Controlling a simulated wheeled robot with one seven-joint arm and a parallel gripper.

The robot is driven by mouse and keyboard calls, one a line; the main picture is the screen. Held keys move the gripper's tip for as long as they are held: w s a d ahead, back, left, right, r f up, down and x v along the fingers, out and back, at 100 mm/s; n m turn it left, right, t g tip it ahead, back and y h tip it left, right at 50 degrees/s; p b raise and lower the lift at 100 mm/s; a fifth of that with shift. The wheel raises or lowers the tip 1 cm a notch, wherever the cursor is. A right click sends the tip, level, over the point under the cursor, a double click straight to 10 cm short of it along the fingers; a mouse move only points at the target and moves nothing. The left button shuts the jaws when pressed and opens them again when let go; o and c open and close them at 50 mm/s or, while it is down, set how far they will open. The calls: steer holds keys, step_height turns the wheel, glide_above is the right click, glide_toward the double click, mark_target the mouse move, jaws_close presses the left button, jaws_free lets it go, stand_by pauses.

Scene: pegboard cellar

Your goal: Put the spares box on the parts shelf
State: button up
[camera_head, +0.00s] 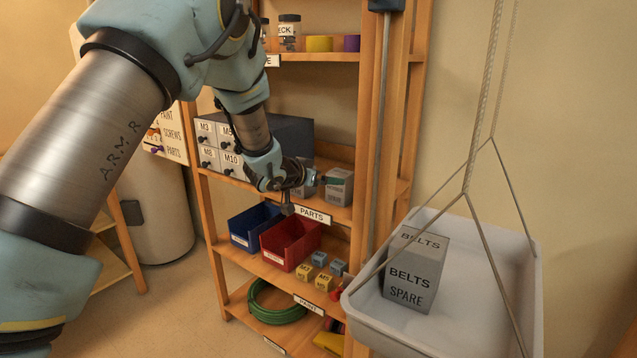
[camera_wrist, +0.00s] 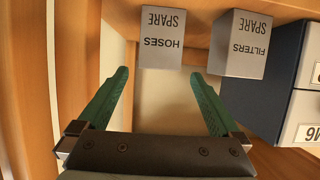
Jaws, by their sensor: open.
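My gripper (camera_head: 318,181) is at the parts shelf (camera_head: 342,218), open and empty. In the wrist view its green fingers (camera_wrist: 160,75) are spread, with a grey box marked HOSES SPARE (camera_wrist: 162,45) just beyond the gap. A grey box marked FILTERS SPARE (camera_wrist: 240,50) stands beside it. In the head view the hoses box (camera_head: 339,187) stands on the shelf, and my gripper partly hides the filters box (camera_head: 306,190). A grey box marked BELTS SPARE (camera_head: 414,275) sits in a hanging pale tray (camera_head: 475,318) at right, away from my gripper.
A drawer cabinet (camera_head: 222,147) fills the parts shelf's left side. Below are a blue bin (camera_head: 250,228), a red bin (camera_head: 290,243) and several small blocks. A green hose coil (camera_head: 278,309) lies lower.

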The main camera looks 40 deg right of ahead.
steer(key=shift+v, duration=1.25)
steer(key=w+a+n+t+y, duration=0.1)
steer(key=w+a+n+y, duration=0.25)
steer(key=a, duration=0.65)
steer(key=w+a+n+t+y, duration=0.2)
steer(key=w+a, duration=0.3)
steer(key=a, duration=0.6)
steer(key=w+a+n+t+y, duration=0.1)
steer(key=w+a+n+y, duration=0.2)
steer(key=a, duration=0.7)
steer(key=s+a+f+n+g+y, duration=0.2)
steer(key=s+a+y, duration=0.15)
steer(key=a, duration=1.15)
steer(key=s+a+f+n+g, duration=0.1)
steer(key=s+a+n+g, duration=0.2)
steer(key=s+a, duration=0.8)
steer(key=s, duration=0.3)
steer(key=shift+a+f+g+y, duration=0.2)
steer(key=shift+a+g+y, duration=0.1)
steer(key=shift+g+y, duration=0.1)
